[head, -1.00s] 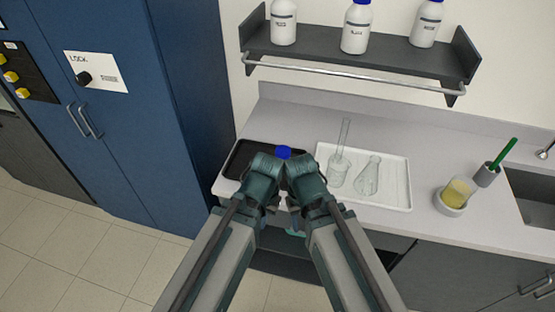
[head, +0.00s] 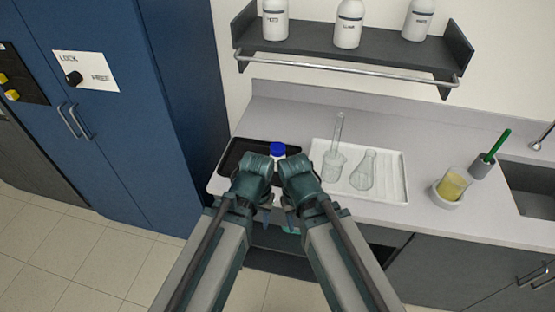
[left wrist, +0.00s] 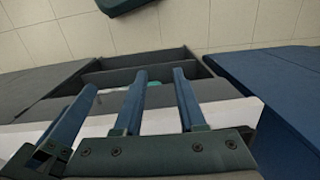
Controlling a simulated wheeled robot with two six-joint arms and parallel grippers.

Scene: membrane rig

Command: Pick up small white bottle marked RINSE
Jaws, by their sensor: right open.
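A small white bottle with a blue cap (head: 278,149) stands on the black tray (head: 235,157) in the head view. My wrists hide its lower part, and no label on it can be read. My left gripper (head: 266,217) points down in front of the counter, nearer to me than the bottle. In the left wrist view its two blue fingers (left wrist: 161,95) stand apart with nothing between them. My right gripper (head: 290,219) hangs close beside it, open, its fingers mostly hidden by its wrist. Three larger white bottles (head: 348,26) stand on the wall shelf; their labels are too small to read surely.
A white tray (head: 390,191) holds glassware, including a flask (head: 363,170). A beaker of yellow liquid (head: 453,186) and a grey cup with a green rod (head: 482,165) stand further right, by the sink (head: 530,190). A tall blue cabinet (head: 130,130) borders the counter's left.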

